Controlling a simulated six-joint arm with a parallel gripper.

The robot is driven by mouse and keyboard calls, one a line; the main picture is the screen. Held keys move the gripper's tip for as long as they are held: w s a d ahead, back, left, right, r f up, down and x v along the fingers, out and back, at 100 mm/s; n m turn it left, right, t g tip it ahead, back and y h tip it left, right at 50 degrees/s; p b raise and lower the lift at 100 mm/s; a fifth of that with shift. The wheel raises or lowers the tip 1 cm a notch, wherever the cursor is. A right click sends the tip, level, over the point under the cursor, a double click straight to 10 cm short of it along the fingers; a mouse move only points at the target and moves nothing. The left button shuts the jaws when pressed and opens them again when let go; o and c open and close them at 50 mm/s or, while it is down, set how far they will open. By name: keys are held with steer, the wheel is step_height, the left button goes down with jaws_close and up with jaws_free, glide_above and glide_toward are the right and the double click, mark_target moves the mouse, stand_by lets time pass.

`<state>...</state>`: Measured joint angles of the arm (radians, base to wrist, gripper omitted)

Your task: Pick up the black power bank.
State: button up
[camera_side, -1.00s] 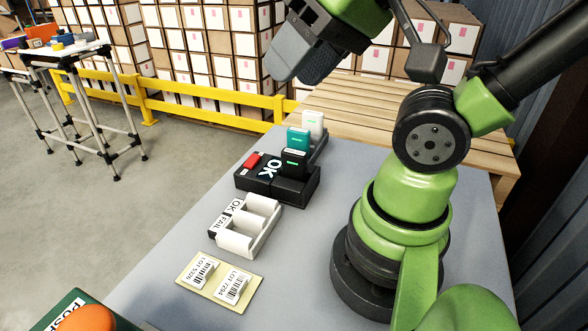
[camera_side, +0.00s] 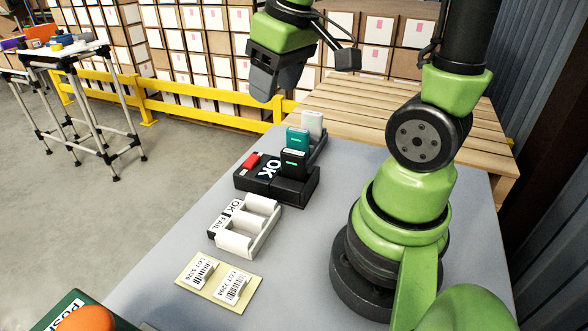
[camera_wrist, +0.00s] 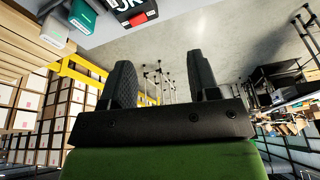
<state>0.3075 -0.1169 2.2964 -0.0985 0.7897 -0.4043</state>
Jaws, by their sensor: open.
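The black power bank (camera_side: 294,163) stands upright at the black tray (camera_side: 293,192) in the middle of the table in the side view. It has a small green mark on its front. A teal power bank (camera_side: 298,139) and a white one (camera_side: 312,124) stand in a row behind it. My gripper (camera_side: 264,96) is in the air above and behind the black power bank, apart from it, fingers pointing down. In the wrist view my gripper (camera_wrist: 160,72) has its two fingers apart with nothing between them. The teal (camera_wrist: 83,15) and white (camera_wrist: 56,30) power banks show at the upper left there.
The black tray carries an OK label and a red piece (camera_side: 251,161). A white holder (camera_side: 247,232) and a card with lot labels (camera_side: 222,280) lie nearer. A wooden pallet (camera_side: 385,125) and yellow rail (camera_side: 200,111) are behind. The grey table (camera_side: 165,268) is bare around these.

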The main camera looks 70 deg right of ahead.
mark_target(294, 152)
steer(key=d+f+g, duration=0.1)
steer(key=d+f, duration=0.1)
steer(key=f, duration=0.1)
steer(key=d+f+n+g, duration=0.1)
steer(key=d+f, duration=0.2)
steer(key=d+f+n+g, duration=0.1)
steer(key=d+f, duration=0.2)
steer(key=shift+w+f, duration=0.2)
steer(key=shift+w, duration=0.15)
step_height(294, 152, down, 4)
steer(key=shift+d+f, duration=0.1)
steer(key=shift+f, duration=0.15)
steer(key=shift+s+f, duration=0.15)
steer(key=shift+f, duration=2.75)
steer(key=c, duration=0.9)
steer(key=shift+c, duration=0.2)
steer(key=shift+r, duration=0.1)
